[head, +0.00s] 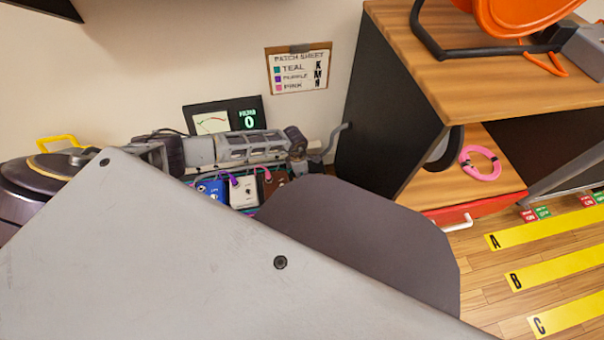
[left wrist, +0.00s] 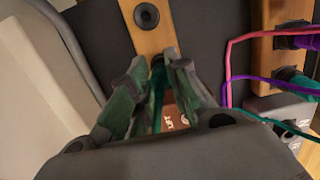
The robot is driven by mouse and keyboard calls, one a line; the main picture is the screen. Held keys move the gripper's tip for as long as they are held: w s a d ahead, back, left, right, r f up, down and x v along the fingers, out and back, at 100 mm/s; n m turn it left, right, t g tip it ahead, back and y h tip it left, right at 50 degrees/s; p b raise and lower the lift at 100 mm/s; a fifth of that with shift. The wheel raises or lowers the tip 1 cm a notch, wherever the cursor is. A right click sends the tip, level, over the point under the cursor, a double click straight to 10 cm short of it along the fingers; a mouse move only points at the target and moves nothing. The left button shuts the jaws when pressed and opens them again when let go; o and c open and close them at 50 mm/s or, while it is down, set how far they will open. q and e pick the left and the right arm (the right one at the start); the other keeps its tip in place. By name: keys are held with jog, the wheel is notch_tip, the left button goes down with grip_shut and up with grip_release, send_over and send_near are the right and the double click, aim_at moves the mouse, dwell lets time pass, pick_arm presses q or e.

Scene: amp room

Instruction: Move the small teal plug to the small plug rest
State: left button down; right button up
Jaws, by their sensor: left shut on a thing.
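My left gripper (left wrist: 158,62) is shut on a small teal plug (left wrist: 158,78), whose teal cable runs back between the fingers. In the left wrist view a wooden strip (left wrist: 150,40) with a round black socket (left wrist: 147,15) lies just ahead of the fingertips; it looks like the small plug rest. The plug's tip is close to the strip, and I cannot tell whether they touch. In the head view my left gripper (head: 300,160) is above the pedals, and the plug cannot be made out there. My right gripper is not in view.
A wooden block (left wrist: 262,48) with other plugs and pink, purple and teal cables is at the right of the wrist view. Blue (head: 211,188), white (head: 243,192) and brown (head: 275,182) pedals sit below my arm. A wooden cabinet (head: 430,190) stands to the right.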

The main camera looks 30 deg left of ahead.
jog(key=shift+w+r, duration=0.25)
pick_arm(q)
jog(key=c, duration=1.3)
grip_release()
jog(key=shift+a+r, duration=0.1)
jog(key=shift+r, duration=0.95)
jog(key=shift+s+a+r, duration=0.15)
jog(key=shift+r, duration=1.5)
jog(key=shift+s+a+r, duration=0.15)
jog(key=shift+r, duration=1.45)
jog(key=shift+s+a+r, duration=0.15)
jog(key=shift+r, duration=1.5)
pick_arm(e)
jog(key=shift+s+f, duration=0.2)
pick_arm(q)
jog(key=shift+r+p, duration=4.45)
jog(key=shift+p, duration=0.05)
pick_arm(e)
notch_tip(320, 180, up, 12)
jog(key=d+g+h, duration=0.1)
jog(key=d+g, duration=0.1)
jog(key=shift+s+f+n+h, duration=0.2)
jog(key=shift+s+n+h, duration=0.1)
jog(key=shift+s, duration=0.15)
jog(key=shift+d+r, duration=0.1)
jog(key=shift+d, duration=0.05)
